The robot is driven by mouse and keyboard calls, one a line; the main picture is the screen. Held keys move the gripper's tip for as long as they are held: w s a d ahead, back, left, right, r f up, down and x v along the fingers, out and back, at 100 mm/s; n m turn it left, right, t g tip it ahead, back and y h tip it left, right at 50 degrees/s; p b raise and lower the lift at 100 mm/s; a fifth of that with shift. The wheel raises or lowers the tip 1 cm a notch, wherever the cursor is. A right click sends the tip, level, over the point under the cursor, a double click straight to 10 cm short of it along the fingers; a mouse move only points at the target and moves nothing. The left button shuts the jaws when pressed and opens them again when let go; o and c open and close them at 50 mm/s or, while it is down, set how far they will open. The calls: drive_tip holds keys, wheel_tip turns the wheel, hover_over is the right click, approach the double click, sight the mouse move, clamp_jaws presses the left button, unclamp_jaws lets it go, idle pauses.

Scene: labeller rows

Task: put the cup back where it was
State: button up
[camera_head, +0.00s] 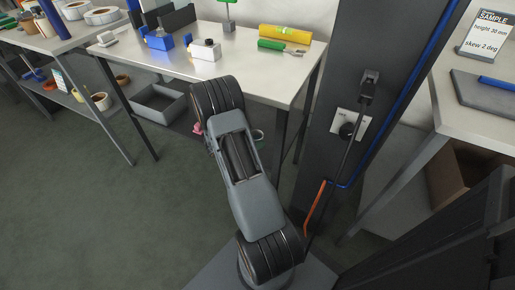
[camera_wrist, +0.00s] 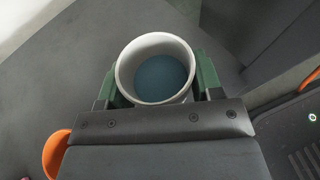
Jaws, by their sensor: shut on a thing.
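A white cup (camera_wrist: 123,80) with a blue-grey inside is upright between the two green fingers of my gripper (camera_wrist: 155,82) in the wrist view. The fingers are shut on its sides, and I look down into its open top. Whether the blue is liquid or the cup's bottom, I cannot tell. In the head view my arm hides most of the gripper and the cup. The cup is over a grey surface in the wrist view; the gap below it cannot be judged.
A workbench (camera_head: 140,50) stands ahead, with a blue block (camera_head: 160,40), a small white-and-dark item (camera_head: 205,50) and a yellow roll (camera_head: 285,34). A grey bin (camera_head: 160,104) is below it. A dark post (camera_head: 345,75) with a socket and cables stands right of my arm. Open floor lies left.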

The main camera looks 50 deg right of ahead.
drive_tip(key=shift+d+f, duration=0.4)
drive_tip(key=shift+f, duration=0.1)
drive_tip(key=shift+w+d+f+b, duration=0.1)
drive_tip(key=shift+d+f+b, duration=0.1)
drive_tip(key=shift+f+b, duration=1.3)
drive_tip(key=shift+f, duration=0.4)
drive_tip(key=o, duration=1)
